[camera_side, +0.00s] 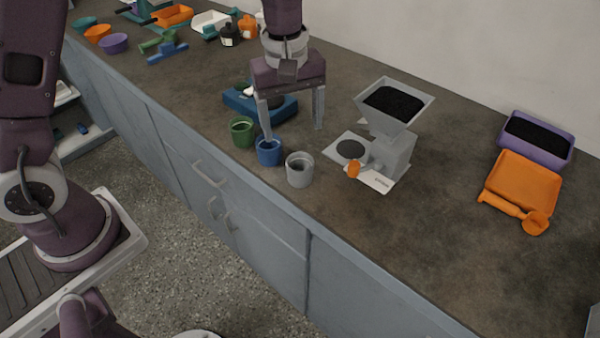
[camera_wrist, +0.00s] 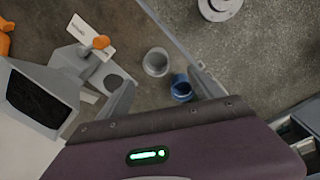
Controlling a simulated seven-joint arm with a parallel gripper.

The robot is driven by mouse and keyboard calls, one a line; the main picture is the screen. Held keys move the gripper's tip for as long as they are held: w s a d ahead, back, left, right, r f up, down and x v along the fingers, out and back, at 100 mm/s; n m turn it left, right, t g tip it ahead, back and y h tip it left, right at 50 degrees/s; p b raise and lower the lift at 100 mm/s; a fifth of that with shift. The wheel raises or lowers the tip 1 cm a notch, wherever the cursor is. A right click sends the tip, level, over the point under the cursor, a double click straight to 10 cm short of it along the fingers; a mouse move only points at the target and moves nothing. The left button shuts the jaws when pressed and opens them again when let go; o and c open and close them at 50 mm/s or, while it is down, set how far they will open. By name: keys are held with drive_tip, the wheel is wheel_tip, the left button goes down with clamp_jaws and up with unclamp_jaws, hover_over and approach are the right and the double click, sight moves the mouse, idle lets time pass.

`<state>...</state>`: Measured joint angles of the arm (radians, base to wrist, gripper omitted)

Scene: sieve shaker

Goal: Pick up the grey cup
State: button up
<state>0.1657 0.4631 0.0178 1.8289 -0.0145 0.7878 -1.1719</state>
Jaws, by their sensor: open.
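The grey cup (camera_side: 300,169) stands upright on the counter near its front edge, just right of the blue cup (camera_side: 269,151) in the side view. The green cup (camera_side: 243,132) is left of the blue one. My gripper (camera_side: 293,131) is open and empty, its fingers pointing down behind the row of cups. The left finger overlaps the blue cup in the side view; I cannot tell if they touch. In the wrist view the grey cup (camera_wrist: 156,62) lies beyond the fingers, between their lines, with the blue cup (camera_wrist: 181,88) close beside it.
A grey hopper machine (camera_side: 393,115) with dark grains and an orange knob stands right of the cups. A blue scale-like device (camera_side: 246,103) sits behind my gripper. A purple bin (camera_side: 537,137) and orange tray (camera_side: 525,181) lie far right. Counter between machine and tray is clear.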

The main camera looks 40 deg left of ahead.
drive_tip(key=shift+n+g, duration=0.4)
drive_tip(key=shift+n, duration=0.5)
drive_tip(key=f, duration=0.4)
drive_tip(key=w+f, duration=0.1)
drive_tip(key=f, duration=0.7)
drive_tip(key=shift+w+d, duration=0.2)
drive_tip(key=shift+w, duration=0.1)
drive_tip(key=c, duration=1.4)
wheel_tip(320, 180, up, 9)
drive_tip(key=shift+c, duration=0.2)
drive_tip(key=s+a+f+m, duration=0.2)
drive_tip(key=s+a+m, duration=0.25)
drive_tip(key=m, duration=0.85)
wheel_tip(320, 180, up, 3)
drive_tip(key=n, duration=1.3)
hover_over(300, 162)
drive_tip(key=s+d, duration=0.2)
drive_tip(key=shift+a, duration=0.15)
